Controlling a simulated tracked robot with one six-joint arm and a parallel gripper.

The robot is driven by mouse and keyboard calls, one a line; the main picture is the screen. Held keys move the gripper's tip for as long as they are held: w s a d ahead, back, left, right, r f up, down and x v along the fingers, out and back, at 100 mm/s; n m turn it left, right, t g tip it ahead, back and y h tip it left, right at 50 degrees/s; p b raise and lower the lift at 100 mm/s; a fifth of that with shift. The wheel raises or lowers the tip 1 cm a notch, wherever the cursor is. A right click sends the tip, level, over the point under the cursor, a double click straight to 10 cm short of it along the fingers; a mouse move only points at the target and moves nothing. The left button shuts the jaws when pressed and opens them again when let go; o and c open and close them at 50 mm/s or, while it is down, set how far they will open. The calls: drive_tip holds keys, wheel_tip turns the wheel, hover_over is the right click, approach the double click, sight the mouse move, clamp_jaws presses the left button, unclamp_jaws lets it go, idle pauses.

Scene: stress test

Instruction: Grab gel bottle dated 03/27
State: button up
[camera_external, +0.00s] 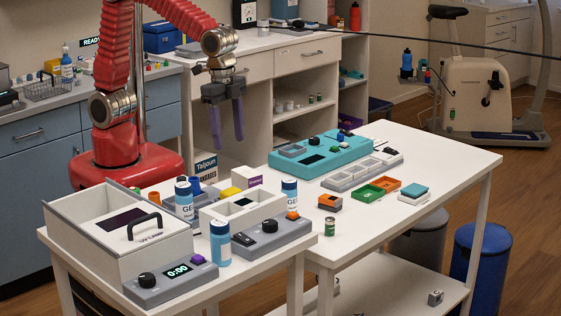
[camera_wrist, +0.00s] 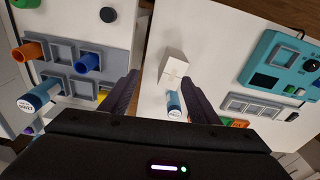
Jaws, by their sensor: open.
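In the wrist view, a bottle at the left (camera_wrist: 40,95) has a pale cap with small print that looks like 03/27. Another blue bottle (camera_wrist: 174,104) shows between the fingers in the picture, its date unreadable. My gripper (camera_external: 228,146) is open and empty, high above the tables; its dark purple fingers also show in the wrist view (camera_wrist: 163,85).
The grey tray (camera_wrist: 70,55) holds orange and blue cups. A lidded box with a handle (camera_external: 121,227), a timer (camera_external: 171,285) and a grey device (camera_external: 271,236) crowd the front table. A teal device (camera_external: 320,155) stands on the right table, whose front right is mostly clear.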

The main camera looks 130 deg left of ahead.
drive_tip(key=m+g, duration=0.1)
drive_tip(key=m, duration=0.1)
hover_over(290, 180)
drive_tip(key=s+d, duration=0.1)
drive_tip(key=s, duration=0.3)
wheel_tip(290, 180, down, 6)
drive_tip(key=r, duration=0.1)
drive_tip(key=w, duration=0.2)
drive_tip(key=shift+w+a+f+m, duration=0.15)
drive_tip(key=shift+w+a+m, duration=0.15)
drive_tip(key=shift+w+a, duration=0.1)
drive_tip(key=w+r, duration=0.1)
drive_tip(key=r+m, duration=0.1)
drive_tip(key=shift+w+a+r, duration=0.2)
drive_tip(key=shift+w+r, duration=0.1)
drive_tip(key=shift+w, duration=0.1)
drive_tip(key=shift+s+m, duration=0.25)
drive_tip(key=shift+m, duration=0.15)
drive_tip(key=shift+d+f, duration=0.1)
drive_tip(key=shift+f, duration=4.2)
